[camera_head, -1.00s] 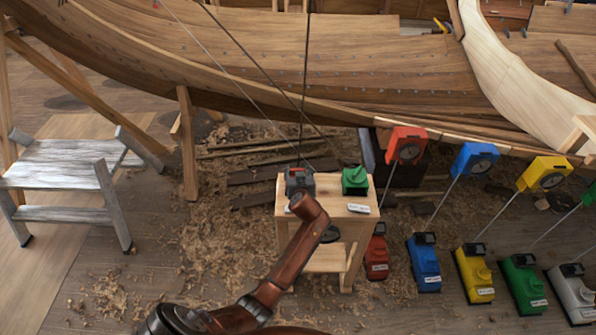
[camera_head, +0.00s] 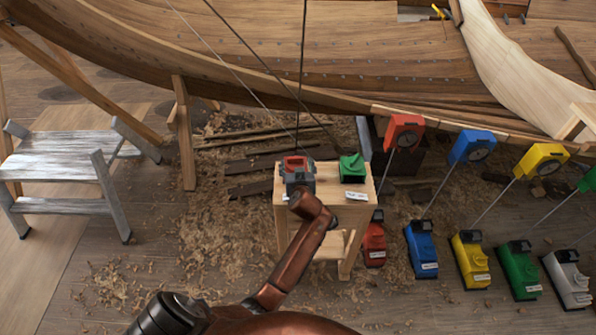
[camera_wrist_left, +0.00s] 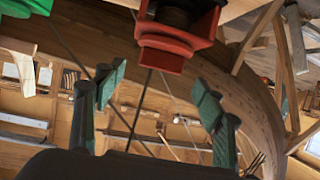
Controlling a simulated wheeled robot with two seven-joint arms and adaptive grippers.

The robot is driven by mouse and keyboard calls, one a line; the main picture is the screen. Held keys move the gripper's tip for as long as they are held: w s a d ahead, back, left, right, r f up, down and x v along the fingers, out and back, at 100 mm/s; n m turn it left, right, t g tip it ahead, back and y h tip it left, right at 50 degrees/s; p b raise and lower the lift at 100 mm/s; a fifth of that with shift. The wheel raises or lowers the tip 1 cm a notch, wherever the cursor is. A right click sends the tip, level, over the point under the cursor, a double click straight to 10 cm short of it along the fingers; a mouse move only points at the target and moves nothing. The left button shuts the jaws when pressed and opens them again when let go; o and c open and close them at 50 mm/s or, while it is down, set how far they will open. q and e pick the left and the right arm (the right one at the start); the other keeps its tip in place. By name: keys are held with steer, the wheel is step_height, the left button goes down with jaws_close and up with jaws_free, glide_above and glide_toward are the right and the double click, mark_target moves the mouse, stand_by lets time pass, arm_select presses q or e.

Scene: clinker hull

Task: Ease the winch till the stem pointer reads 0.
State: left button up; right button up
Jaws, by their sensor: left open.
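A red block with grey sides (camera_head: 294,162) and a green block (camera_head: 352,166) sit on a small wooden stand (camera_head: 350,216); I cannot tell which is the winch. My left gripper (camera_head: 300,180) is just in front of the red block, partly covering it. In the left wrist view its two green-grey fingers (camera_wrist_left: 160,90) are apart with nothing between them. The red block (camera_wrist_left: 176,45) is above them there, and the green block (camera_wrist_left: 24,68) is at the left edge. Which dial is the stem pointer, and its reading, cannot be made out. My right gripper is not in view.
Red (camera_head: 404,132), blue (camera_head: 472,147) and yellow (camera_head: 541,160) dial boxes on thin rods stand at the right, above several coloured boxes on the floor. The wooden hull (camera_head: 330,60) spans the back. A grey trestle (camera_head: 65,165) stands at the left. Dark lines run down near the stand.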

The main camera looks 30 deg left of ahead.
arm_select(q)
steer(key=v, duration=0.6)
steer(key=shift+s+d, duration=0.1)
steer(key=shift+c, duration=0.4)
